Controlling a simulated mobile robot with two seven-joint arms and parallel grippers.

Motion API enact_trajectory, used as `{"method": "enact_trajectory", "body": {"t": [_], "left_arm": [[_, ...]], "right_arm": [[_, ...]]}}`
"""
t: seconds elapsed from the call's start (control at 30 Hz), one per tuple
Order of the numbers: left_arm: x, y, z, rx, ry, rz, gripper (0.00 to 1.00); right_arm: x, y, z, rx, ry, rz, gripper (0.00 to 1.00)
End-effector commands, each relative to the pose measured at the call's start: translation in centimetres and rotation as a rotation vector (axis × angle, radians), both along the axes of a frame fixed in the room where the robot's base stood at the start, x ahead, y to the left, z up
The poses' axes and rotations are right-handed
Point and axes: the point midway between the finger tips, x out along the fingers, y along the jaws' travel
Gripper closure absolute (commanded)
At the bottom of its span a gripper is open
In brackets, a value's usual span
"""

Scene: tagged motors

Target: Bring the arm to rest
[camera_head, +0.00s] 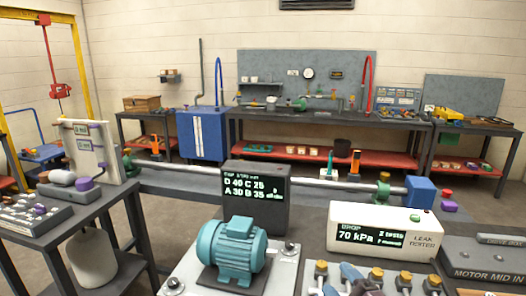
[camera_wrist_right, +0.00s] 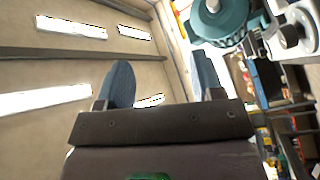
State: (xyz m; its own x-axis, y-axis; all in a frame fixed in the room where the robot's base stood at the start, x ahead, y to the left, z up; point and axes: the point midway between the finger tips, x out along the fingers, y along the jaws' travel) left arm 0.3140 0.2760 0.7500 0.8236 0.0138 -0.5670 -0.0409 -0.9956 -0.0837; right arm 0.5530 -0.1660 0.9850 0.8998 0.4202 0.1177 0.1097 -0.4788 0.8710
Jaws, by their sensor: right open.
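My right gripper (camera_head: 343,280) shows at the bottom of the head view, low and in front of the tester, partly cut off by the frame edge. In the right wrist view its two blue fingers stand apart, with nothing between them (camera_wrist_right: 160,75). A teal motor (camera_head: 232,250) sits on a light plate left of this gripper. In the right wrist view a teal motor (camera_wrist_right: 222,22) is at the top right, beyond the fingers and apart from them. My left gripper is not in view.
A leak tester (camera_head: 385,232) and a dark readout box (camera_head: 256,197) stand behind the motor. Brass-topped fittings (camera_head: 376,276) sit close to the right gripper. A dark tray (camera_head: 490,262) is at right, a side table (camera_head: 60,215) at left.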

Motion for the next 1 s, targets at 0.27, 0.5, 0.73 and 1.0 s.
{"method": "enact_trajectory", "body": {"t": [0.27,0.5,0.73,1.0], "left_arm": [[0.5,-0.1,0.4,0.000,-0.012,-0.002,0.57],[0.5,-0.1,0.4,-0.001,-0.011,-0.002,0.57],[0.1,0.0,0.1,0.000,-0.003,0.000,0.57],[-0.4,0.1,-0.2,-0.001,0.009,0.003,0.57]], "right_arm": [[-5.6,-6.7,-4.4,0.296,0.364,-0.440,0.39],[-14.2,-10.7,-9.5,0.472,0.767,-0.752,0.39],[-21.6,-11.7,-12.0,0.554,1.075,-0.914,0.39],[-27.1,-11.5,-12.8,0.596,1.296,-0.992,0.39]]}}
